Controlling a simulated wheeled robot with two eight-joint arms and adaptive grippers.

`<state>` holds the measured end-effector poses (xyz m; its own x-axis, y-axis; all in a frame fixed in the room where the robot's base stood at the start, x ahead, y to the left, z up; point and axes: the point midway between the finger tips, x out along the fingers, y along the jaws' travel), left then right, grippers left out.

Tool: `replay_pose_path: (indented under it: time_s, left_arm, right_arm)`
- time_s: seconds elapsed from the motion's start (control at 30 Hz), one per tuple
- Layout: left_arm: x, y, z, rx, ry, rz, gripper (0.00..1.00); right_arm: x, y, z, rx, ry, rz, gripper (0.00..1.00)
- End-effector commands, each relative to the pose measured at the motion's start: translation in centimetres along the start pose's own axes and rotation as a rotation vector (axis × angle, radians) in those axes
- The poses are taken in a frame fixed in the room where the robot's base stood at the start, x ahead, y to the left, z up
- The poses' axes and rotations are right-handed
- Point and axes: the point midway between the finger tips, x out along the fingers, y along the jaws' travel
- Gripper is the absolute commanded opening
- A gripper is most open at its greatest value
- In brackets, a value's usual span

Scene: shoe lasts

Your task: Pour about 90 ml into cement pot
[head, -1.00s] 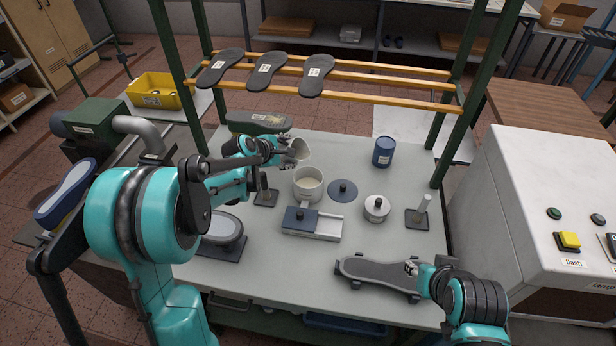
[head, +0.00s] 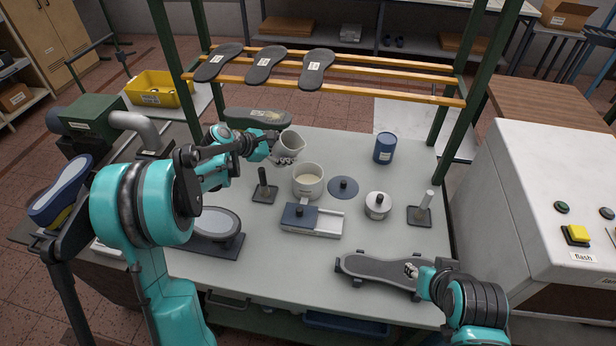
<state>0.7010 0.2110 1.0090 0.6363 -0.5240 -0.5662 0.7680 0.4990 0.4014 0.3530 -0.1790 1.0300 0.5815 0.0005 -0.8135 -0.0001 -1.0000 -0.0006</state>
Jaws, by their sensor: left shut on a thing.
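The cement pot (head: 308,190) is a white open pot standing on the grey bench, with pale cream content inside. A light grey jug (head: 290,146) with a spout is held just behind and left of the pot, roughly upright and apart from it. My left gripper (head: 274,145) is shut on the jug; its fingers are partly hidden. My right gripper (head: 411,270) is at the front right by a dark sole-shaped board (head: 375,269); its fingers are too small to judge.
A flat blue lid (head: 343,188) lies right of the pot. A scale-like tray with a blue block (head: 299,217) is in front. A lidded pot (head: 377,206), a blue can (head: 384,148) and upright posts (head: 262,186) stand around. A rack with soles (head: 317,69) spans behind.

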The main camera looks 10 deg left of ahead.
Motion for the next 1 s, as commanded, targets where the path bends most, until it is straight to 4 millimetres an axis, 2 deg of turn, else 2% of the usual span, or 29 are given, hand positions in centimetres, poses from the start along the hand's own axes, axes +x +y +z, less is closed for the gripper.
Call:
replay_pose_path:
  time_s: [0.03,0.2,0.4,0.6,1.0]
  left_arm:
    - [0.1,0.5,-1.0,-0.065,-0.041,-0.022,0.23]
    - [0.8,0.6,-2.4,-0.207,-0.138,-0.086,0.23]
    - [1.0,0.9,-3.2,-0.329,-0.219,-0.138,0.23]
    - [0.9,1.1,-3.4,-0.386,-0.257,-0.163,0.23]
    - [0.8,1.1,-3.3,-0.391,-0.260,-0.165,0.23]
  right_arm:
    - [0.8,0.0,0.5,0.000,0.000,0.000,0.38]
    - [2.5,0.0,1.8,0.000,0.000,0.000,0.38]
    - [3.7,0.0,2.6,0.000,0.000,0.000,0.38]
    - [4.0,0.0,2.9,0.000,0.000,0.000,0.38]
    - [4.0,0.0,2.9,0.000,0.000,0.000,0.38]
